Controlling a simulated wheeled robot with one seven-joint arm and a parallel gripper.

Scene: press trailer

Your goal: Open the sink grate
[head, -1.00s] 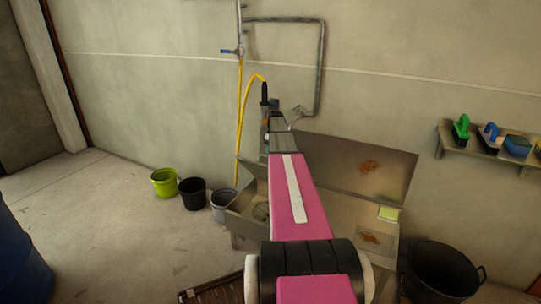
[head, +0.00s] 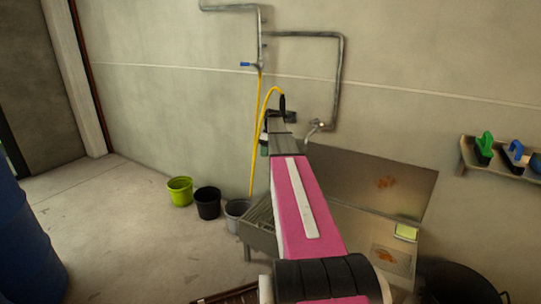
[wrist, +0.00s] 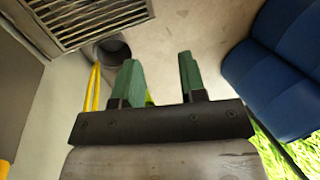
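The sink (head: 258,238) is a metal unit against the wall, partly hidden behind my arm. Its slatted metal grate (head: 262,214) shows at the left end of the sink and seems to lie flat over the basin. In the wrist view the grate (wrist: 90,18) is at the upper left, beyond and left of my gripper's fingers. My gripper (wrist: 158,62) has two green fingers standing apart with nothing between them. It is clear of the grate in that view. In the head view my fingers cannot be made out past the arm.
Lime (head: 180,191), black (head: 207,203) and grey (head: 236,213) buckets stand left of the sink. A yellow hose (head: 254,150) hangs above it. A tap (head: 318,126) is on the wall. A blue barrel (head: 25,245) stands at left, a black tub (head: 455,285) at right.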

